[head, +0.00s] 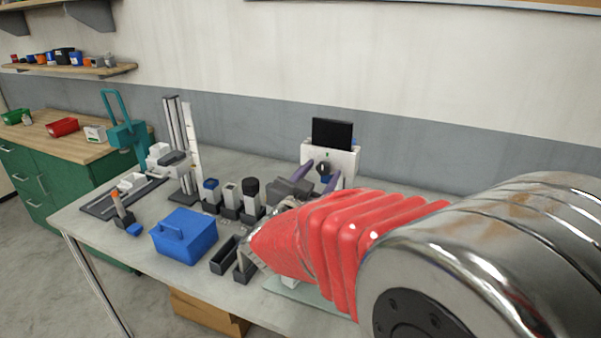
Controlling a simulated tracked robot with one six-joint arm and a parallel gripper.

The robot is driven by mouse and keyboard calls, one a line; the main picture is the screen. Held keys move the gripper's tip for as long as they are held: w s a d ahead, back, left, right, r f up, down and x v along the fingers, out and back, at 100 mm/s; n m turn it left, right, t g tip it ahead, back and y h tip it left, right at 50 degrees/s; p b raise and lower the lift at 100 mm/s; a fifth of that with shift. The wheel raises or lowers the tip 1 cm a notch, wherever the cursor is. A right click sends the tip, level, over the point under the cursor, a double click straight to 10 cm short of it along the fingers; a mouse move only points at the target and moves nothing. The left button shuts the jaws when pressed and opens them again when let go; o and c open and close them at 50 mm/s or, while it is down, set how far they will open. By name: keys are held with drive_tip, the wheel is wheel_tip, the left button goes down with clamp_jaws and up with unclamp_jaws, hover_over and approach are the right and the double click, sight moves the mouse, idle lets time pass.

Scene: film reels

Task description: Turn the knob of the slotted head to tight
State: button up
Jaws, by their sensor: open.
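A white upright unit (346,160) with a black panel (332,134) on top stands at the back of the grey bench, and a dark round knob (323,168) shows on its front. I cannot tell for sure that this is the slotted head, and the knob's setting is too small to read. My gripper (322,172) is open, with its two purple fingers pointing at the unit, one on each side of the knob in the picture. I cannot tell whether they touch it. My red-sleeved arm hides the bench in front and to the right.
A blue box (183,238) with a handle, a dark open tray (225,256) and several small capped blocks (211,194) stand left of my arm. A tall railed stand (180,150) and a teal press (127,135) are farther left.

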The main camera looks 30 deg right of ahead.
drive_tip(key=v, duration=1.3)
drive_tip(key=shift+s+a, duration=0.3)
idle(0.6)
